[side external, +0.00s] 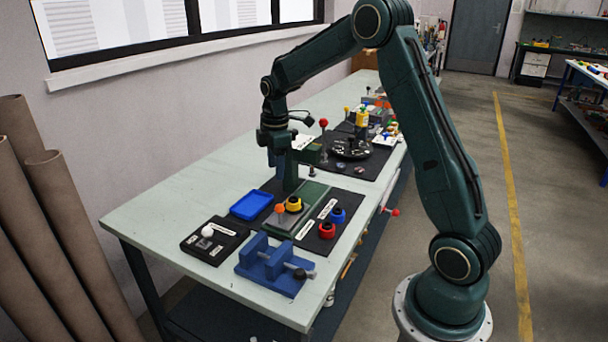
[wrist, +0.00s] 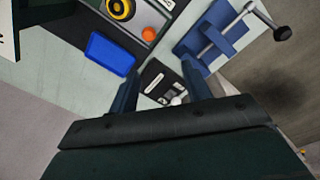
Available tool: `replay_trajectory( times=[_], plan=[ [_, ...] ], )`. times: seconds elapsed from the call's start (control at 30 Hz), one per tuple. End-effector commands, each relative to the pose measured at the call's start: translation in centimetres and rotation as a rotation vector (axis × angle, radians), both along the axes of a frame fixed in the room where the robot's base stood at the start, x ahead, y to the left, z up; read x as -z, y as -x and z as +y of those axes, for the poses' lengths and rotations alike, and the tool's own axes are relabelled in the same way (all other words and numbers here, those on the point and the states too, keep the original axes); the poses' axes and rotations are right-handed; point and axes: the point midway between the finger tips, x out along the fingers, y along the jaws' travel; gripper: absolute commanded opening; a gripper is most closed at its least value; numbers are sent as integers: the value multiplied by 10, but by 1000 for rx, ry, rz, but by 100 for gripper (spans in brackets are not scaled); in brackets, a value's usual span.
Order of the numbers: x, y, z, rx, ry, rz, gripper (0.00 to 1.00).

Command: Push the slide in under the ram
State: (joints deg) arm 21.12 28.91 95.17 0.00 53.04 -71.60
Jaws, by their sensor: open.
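The green press (side external: 291,175) stands on the bench with a red-balled lever (side external: 323,124). Its ram is not clearly made out. In front of it lies a slide with an orange knob (side external: 281,209) and a yellow ring with a dark centre (side external: 294,203). In the wrist view the orange knob (wrist: 149,33) and yellow ring (wrist: 120,8) show at the top, beyond the fingers. My gripper (side external: 275,160) is above the bench by the press, apart from the knob. In the wrist view my gripper (wrist: 160,82) is open and nothing is between its fingers.
A blue tray (side external: 251,205) lies left of the slide. A black board with a white ball knob (side external: 207,231) and a blue vise (side external: 270,266) are at the near end. Red (side external: 327,230) and blue (side external: 337,215) rings sit to the right. Bare bench lies at the left.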

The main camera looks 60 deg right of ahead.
Motion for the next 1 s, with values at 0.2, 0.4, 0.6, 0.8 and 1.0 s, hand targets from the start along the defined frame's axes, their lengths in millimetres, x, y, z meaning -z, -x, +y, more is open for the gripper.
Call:
replay_trajectory(
  times=[0.2, 0.4, 0.6, 0.8, 1.0],
  plan=[
    [36, -12, -23, -78, -13, 40, 48],
    [46, -14, -29, -102, -16, 48, 48],
    [47, -14, -29, -102, -16, 49, 48],
    [57, -14, -29, -102, -16, 49, 48],
    [80, -14, -29, -101, -18, 52, 48]
  ],
)
